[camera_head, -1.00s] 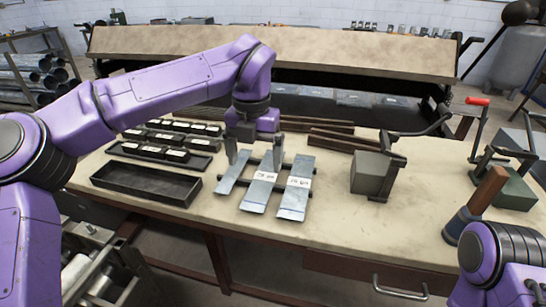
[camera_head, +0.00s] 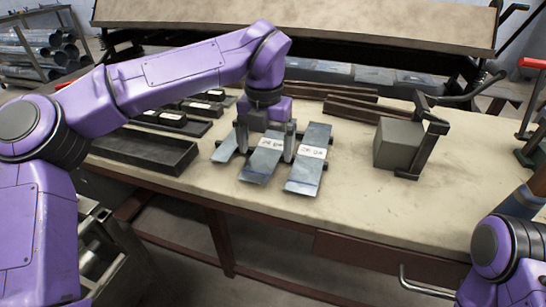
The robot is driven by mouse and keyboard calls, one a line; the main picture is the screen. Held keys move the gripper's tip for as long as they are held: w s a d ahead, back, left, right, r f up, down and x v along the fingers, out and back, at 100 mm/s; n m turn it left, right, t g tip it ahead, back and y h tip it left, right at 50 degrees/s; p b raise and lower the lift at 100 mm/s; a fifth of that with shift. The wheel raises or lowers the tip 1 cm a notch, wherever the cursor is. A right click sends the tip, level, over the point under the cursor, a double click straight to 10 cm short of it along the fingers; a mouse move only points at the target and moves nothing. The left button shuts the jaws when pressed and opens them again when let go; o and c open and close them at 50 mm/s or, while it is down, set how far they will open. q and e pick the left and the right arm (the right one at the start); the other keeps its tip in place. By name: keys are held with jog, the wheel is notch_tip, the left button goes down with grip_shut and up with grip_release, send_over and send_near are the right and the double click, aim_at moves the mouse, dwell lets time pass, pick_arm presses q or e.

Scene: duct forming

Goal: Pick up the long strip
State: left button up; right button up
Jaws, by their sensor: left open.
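Three flat grey metal strips lie side by side on a dark rack on the table: a left strip (camera_head: 226,153), a middle strip (camera_head: 260,166) with a white label, and a right strip (camera_head: 304,175) with a white label. The label writing is too small to read, so I cannot tell for certain which is the long strip. My left gripper (camera_head: 266,148) is open and points down over the middle strip, one finger on each side of its upper part. It hides that strip's far end. I cannot tell whether the fingers touch it. My right gripper is out of view.
Brown bars (camera_head: 340,107) lie behind the strips. A grey block (camera_head: 397,143) with a clamp stands to the right. The table's front middle is bare.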

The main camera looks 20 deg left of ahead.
pick_arm(q)
jog(key=shift+s, duration=0.35)
jog(key=shift+c, duration=0.9)
jog(key=c, duration=1)
